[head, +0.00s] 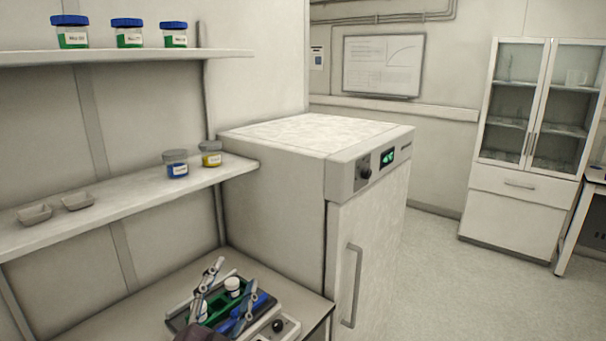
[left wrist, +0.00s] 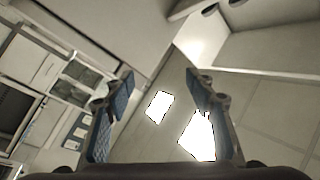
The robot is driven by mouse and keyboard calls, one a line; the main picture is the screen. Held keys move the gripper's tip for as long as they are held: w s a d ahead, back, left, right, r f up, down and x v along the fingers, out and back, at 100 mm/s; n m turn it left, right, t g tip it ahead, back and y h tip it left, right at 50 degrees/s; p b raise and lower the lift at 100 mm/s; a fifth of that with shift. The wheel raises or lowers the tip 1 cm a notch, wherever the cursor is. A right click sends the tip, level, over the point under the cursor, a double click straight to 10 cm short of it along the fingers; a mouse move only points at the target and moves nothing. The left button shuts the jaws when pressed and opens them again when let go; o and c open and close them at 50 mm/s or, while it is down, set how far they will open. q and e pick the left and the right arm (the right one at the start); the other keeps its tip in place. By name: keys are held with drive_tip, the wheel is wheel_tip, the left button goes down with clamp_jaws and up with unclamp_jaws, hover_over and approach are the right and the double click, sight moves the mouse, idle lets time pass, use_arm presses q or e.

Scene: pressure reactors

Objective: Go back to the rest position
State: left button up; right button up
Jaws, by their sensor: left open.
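My left gripper (head: 234,278) is at the bottom of the head view, over the bench by the green and black tray. Its two blue-padded fingers stand apart. In the left wrist view the left gripper (left wrist: 160,82) is open, with nothing between its fingers; bright white patches show beyond them. The green and black tray (head: 205,322) is partly hidden by the gripper. A small white-capped bottle (head: 232,287) shows between the fingers in the head view; it seems to be behind them, in the tray. My right gripper is not in view.
A white cabinet oven (head: 275,185) with a green display stands right of the bench. Shelves on the left hold blue-lidded jars (head: 128,33), two grey-lidded jars (head: 176,164) and two small dishes (head: 35,214). A grey device (head: 277,329) sits beside the tray. Floor (head: 425,275) is clear at right.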

use_arm(q)
drive_tip(key=s+a+f+n+g+y, duration=0.1)
drive_tip(key=s+a+f+n+g, duration=0.2)
drive_tip(key=f, duration=0.4)
drive_tip(key=s+a+f+n+g+y, duration=0.25)
drive_tip(key=s+f, duration=0.25)
drive_tip(key=f, duration=0.3)
drive_tip(key=s+a+f+n+g+y, duration=0.1)
drive_tip(key=s+a+f+n+g, duration=0.1)
drive_tip(key=s+f+g, duration=0.35)
drive_tip(key=s+f+g+h, duration=0.1)
drive_tip(key=s+f+g, duration=0.2)
drive_tip(key=s+f, duration=0.45)
drive_tip(key=s+f+g+h, duration=0.1)
drive_tip(key=s+f+g, duration=0.25)
drive_tip(key=s, duration=0.75)
drive_tip(key=s+a+f+x, duration=0.1)
drive_tip(key=s+x, duration=0.2)
drive_tip(key=x, duration=0.9)
drive_tip(key=s+a+x, duration=0.1)
drive_tip(key=s+x, duration=0.2)
drive_tip(key=x, duration=1)
drive_tip(key=s+a+f+g+b, duration=0.1)
drive_tip(key=s+a+f, duration=0.1)
drive_tip(key=s+f, duration=1.6)
drive_tip(key=shift+f+g+y, duration=0.2)
drive_tip(key=shift+g+y, duration=0.15)
